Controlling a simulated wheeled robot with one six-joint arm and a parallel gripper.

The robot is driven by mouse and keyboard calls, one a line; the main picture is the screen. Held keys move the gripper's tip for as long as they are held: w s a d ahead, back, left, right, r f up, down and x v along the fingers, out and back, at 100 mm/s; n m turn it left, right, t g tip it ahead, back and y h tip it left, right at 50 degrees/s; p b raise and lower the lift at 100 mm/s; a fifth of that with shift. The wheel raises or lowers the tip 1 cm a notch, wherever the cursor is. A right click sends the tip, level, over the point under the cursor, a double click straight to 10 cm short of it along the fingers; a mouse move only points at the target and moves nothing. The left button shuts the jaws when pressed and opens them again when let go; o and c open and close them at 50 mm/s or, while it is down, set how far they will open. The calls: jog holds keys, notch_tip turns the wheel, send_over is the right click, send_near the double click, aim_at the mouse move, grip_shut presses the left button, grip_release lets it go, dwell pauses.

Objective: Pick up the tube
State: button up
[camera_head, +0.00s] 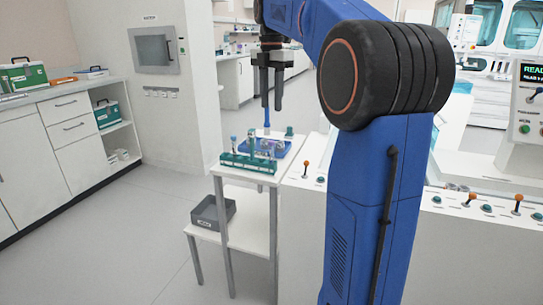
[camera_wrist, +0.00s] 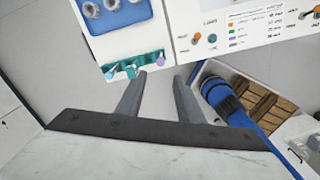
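My gripper (camera_head: 272,103) hangs pointing down above a small white table. In the wrist view, its two grey fingers (camera_wrist: 160,80) stand apart with bare floor showing between them. It is open and empty. A teal rack (camera_head: 246,165) stands on the table below the gripper, with several tubes upright in it, one of them a capped tube (camera_head: 251,140). The rack also shows in the wrist view (camera_wrist: 135,64), just beyond the fingertips, with a blue-ended tube (camera_wrist: 109,73) at its left end. I cannot tell which tube is meant.
A blue tray (camera_head: 270,153) with round holders sits behind the rack. A grey bin (camera_head: 212,212) rests on the table's lower shelf. A white console (camera_head: 303,172) with knobs stands close on the right. Open floor lies to the left.

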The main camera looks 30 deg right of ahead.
aim_at(272, 141)
notch_tip(272, 141, down, 16)
jog(key=shift+s+r, duration=0.1)
jog(key=shift+r, duration=0.1)
jog(key=c, duration=0.8)
notch_tip(272, 141, up, 10)
jog(key=shift+r, duration=0.1)
dwell(0.7)
jog(key=shift+f, duration=4.75)
